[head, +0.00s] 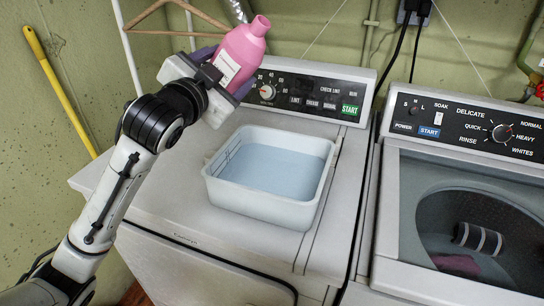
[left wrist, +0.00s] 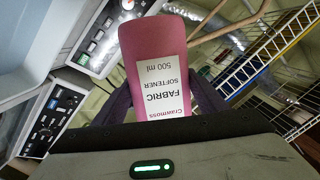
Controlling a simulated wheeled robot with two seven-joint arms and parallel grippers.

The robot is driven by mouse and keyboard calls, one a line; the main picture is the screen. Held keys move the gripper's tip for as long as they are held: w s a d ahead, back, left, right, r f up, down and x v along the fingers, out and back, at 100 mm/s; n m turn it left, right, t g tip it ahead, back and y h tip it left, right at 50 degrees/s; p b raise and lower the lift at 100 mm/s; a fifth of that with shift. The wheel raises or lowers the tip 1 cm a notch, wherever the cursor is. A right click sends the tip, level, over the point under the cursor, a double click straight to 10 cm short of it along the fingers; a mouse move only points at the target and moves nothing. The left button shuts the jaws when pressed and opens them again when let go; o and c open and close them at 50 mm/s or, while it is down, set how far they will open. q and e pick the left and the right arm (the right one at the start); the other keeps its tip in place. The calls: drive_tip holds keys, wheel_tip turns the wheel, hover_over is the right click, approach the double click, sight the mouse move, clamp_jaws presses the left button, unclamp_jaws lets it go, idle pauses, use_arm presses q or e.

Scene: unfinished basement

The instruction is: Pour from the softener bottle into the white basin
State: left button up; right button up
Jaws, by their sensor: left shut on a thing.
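The pink softener bottle (head: 240,55) is held above the back left of the dryer top, its neck up and leaning to the right. My left gripper (head: 222,70) is shut on it around its body. In the left wrist view the bottle (left wrist: 153,50) stands between the two dark fingers, and its label reads fabric softener, 500 ml. The white basin (head: 262,202) sits on the dryer top, below and to the right of the bottle, with bluish liquid or a bluish floor inside. My right gripper is in neither view.
The dryer (head: 165,205) has a control panel (head: 305,92) behind the basin. A washer (head: 400,220) with its drum open stands at the right, holding a striped item (head: 478,239) and a reddish cloth (head: 455,264). A hanger (head: 165,18) hangs behind the bottle. A yellow pole (head: 58,88) leans at the left.

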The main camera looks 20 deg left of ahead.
sight(252, 71)
use_arm(q)
drive_tip(key=d+n, duration=0.1)
drive_tip(key=d+r+n, duration=0.1)
drive_tip(key=shift+s+d+n, duration=0.2)
drive_tip(key=shift+n, duration=0.1)
drive_tip(key=d+n, duration=0.3)
drive_tip(key=shift+s+d+f+g+h, duration=0.1)
drive_tip(key=shift+s+d+g+h, duration=0.15)
drive_tip(key=shift+g+h, duration=0.15)
drive_tip(key=shift+a, duration=0.1)
drive_tip(key=shift+r, duration=1.5)
drive_tip(key=shift+f, duration=0.15)
